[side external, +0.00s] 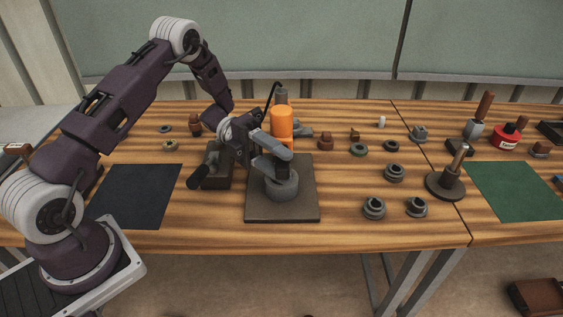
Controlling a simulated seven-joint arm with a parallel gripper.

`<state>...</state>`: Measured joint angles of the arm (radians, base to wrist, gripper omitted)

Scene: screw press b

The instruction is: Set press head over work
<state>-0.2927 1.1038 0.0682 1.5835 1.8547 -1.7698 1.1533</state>
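The press stands mid-table on a square dark base plate (258,207). A grey arm-like piece (273,147), which looks like the press head, slants down to the right above a round grey work piece (283,189) on the plate. An orange cylinder (281,121) stands upright just behind the grey piece. My gripper (255,150) is at the left of the press, close against the grey piece and the orange cylinder. Its fingers are small and partly hidden, so I cannot tell whether they are open or shut, or touching.
A dark block with a black handle (199,178) stands close left of the plate. Several ring-shaped parts (374,208) lie to the right, near a round-based post (445,184). A dark mat (137,197) at left and a green mat (515,191) at right are bare.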

